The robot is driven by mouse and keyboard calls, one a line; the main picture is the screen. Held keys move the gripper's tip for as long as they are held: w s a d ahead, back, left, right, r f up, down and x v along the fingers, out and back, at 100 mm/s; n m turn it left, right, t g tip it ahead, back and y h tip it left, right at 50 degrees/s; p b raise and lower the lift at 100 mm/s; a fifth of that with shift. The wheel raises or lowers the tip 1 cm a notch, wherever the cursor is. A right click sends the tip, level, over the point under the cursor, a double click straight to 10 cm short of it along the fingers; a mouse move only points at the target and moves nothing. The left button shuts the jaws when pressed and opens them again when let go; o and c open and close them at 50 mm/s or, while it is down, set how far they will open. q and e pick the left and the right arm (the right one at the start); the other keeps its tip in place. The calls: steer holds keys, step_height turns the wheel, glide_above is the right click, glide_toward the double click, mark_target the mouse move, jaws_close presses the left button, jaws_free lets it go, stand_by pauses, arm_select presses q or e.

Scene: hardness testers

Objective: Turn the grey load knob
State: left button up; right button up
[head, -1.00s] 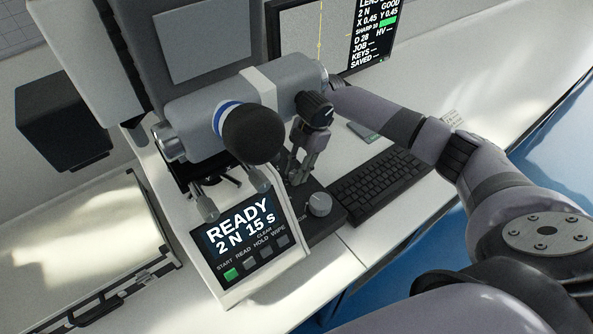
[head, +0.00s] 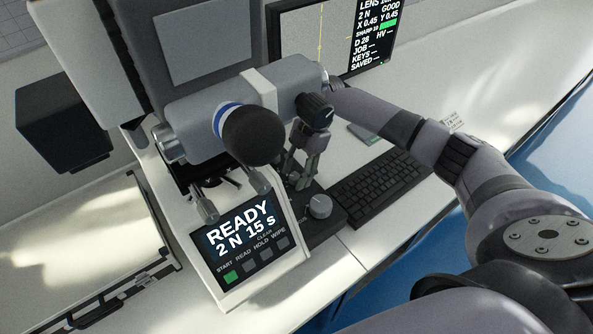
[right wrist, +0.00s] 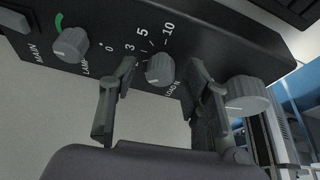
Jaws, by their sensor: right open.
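The grey load knob (right wrist: 160,69) is on the dark front panel of the tester, beside the printed scale 0, 3, 5, 10 and the label "LOAD N". My right gripper (right wrist: 160,80) is open, with one finger on each side of the load knob in the right wrist view. There are visible gaps between fingers and knob, and I cannot tell how far the tips are from the panel. In the head view the right gripper (head: 301,178) points down at the dark control box, and its fingers hide the load knob. My left gripper is not in view.
A lamp knob (right wrist: 71,44) and a larger grey knob (right wrist: 247,95) flank the load knob. The large knob also shows in the head view (head: 320,206). The tester's screen (head: 240,223) reads "READY 2 N 15 s". A keyboard (head: 380,187) lies to the right.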

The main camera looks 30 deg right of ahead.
steer(key=shift+d+r, duration=0.15)
steer(key=shift+r, duration=0.1)
steer(key=v, duration=1.1)
steer(key=shift+r, duration=0.25)
